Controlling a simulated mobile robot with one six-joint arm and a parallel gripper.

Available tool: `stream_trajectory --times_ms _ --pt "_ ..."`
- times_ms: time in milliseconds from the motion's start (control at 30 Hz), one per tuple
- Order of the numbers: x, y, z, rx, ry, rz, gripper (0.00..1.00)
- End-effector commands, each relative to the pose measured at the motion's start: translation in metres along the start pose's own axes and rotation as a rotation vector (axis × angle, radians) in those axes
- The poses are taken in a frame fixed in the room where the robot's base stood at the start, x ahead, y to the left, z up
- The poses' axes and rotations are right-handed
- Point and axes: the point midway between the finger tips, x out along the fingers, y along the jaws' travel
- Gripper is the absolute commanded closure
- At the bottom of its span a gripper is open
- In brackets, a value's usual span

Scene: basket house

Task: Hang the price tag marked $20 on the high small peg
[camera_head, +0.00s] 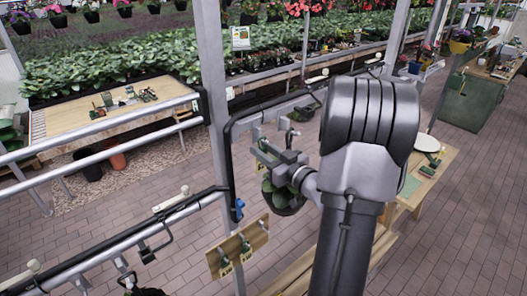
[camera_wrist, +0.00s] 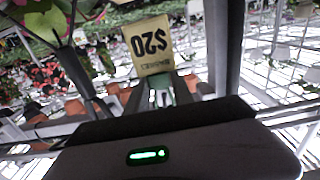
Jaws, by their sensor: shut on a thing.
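The yellow price tag marked $20 (camera_wrist: 150,48) appears upside down in the wrist view, held at the tips of my gripper (camera_wrist: 165,88). In the head view my gripper (camera_head: 270,158) is beside the black upright post, in front of a dark hanging pot with a green plant (camera_head: 283,198). The tag cannot be made out clearly there. Small pale pegs stick out along the rails, one on the lower left rail (camera_head: 171,199) and one higher up behind my arm (camera_head: 317,77). I cannot tell which is the high small peg.
A wooden board (camera_head: 213,262) with green clips and yellow tags hangs below my gripper. Metal rails (camera_head: 90,160) and a grey post (camera_head: 213,80) stand close to the left.

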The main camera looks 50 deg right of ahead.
Motion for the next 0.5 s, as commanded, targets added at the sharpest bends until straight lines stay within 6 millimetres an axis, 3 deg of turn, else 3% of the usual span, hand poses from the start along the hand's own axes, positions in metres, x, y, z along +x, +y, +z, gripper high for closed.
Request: stream_trajectory --times_ms 267,300,400,500 --pt "0.0 -0.0001 -0.0009 0.0 0.0 0.0 0.94" --pt "0.0 -0.0001 -0.0009 0.0 0.0 0.0 0.64" --pt "0.0 -0.0001 -0.0008 0.0 0.0 0.0 0.46" --pt "0.0 -0.0001 -0.0008 0.0 0.0 0.0 0.46"
